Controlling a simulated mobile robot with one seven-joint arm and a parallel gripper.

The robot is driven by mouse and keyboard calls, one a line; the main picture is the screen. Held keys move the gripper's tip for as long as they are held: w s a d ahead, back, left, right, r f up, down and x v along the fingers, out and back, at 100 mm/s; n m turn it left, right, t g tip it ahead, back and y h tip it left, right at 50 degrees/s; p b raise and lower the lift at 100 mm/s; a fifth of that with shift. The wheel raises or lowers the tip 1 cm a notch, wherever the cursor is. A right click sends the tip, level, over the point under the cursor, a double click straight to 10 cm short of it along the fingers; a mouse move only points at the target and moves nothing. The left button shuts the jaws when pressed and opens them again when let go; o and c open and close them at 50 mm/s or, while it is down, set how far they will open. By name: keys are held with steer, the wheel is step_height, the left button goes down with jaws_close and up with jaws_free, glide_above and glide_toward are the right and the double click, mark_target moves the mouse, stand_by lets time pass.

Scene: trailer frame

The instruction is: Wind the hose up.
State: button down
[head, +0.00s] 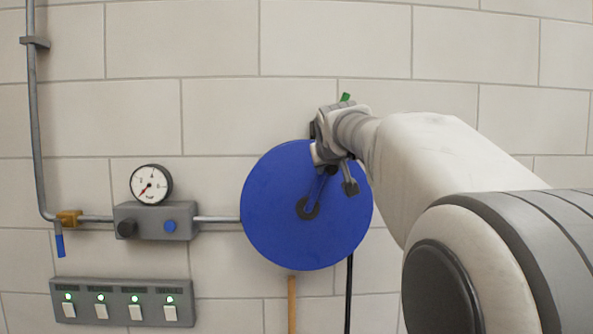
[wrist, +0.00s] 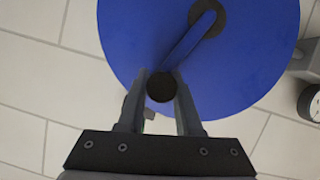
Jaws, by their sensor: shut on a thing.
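A blue hose reel disc (head: 275,215) is mounted at the wall in the middle of the head view. Its dark crank arm runs from the hub (head: 308,208) up and right to the handle. In the wrist view the disc (wrist: 130,35) fills the top, with the hub (wrist: 207,18), a blue-looking crank arm (wrist: 190,42) and a round black handle knob (wrist: 160,87). My gripper (wrist: 160,90) is shut on the handle knob, one finger on each side. It also shows at the reel's upper right in the head view (head: 334,176). A black hose (head: 349,290) hangs below the reel.
Left of the reel are a pressure gauge (head: 151,184) on a grey box (head: 155,221), a pipe with a blue-handled valve (head: 60,243), and a switch panel (head: 124,303) with green lights. A wooden stick (head: 292,303) stands below the reel. The wall above is clear.

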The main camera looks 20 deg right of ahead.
mark_target(277, 176)
steer(key=a+n+h+b, duration=0.1)
steer(key=a+n+b, duration=0.1)
steer(key=w+a+n+h+b, duration=0.1)
steer(key=a+n+b, duration=0.1)
steer(key=a, duration=0.1)
steer(key=w+a+n+h+b, duration=0.1)
steer(key=a+b, duration=0.1)
steer(key=a, duration=0.1)
steer(key=shift+w+a+f+n+h, duration=0.15)
steer(key=shift+f+n+h, duration=0.1)
steer(key=shift+n+h, duration=0.15)
steer(key=shift+w+a+f+n+h+b, duration=0.25)
steer(key=shift+a+f+n+h+b, duration=0.2)
steer(key=shift+a+n+b, duration=0.4)
steer(key=shift+w+a+f+n+h+b, duration=0.2)
steer(key=shift+a+f+n+h+b, duration=0.2)
steer(key=shift+a+n+b, duration=0.4)
steer(key=shift+d+f, duration=0.1)
steer(key=shift+d, duration=0.1)
steer(key=c, duration=0.6)
jaws_free()
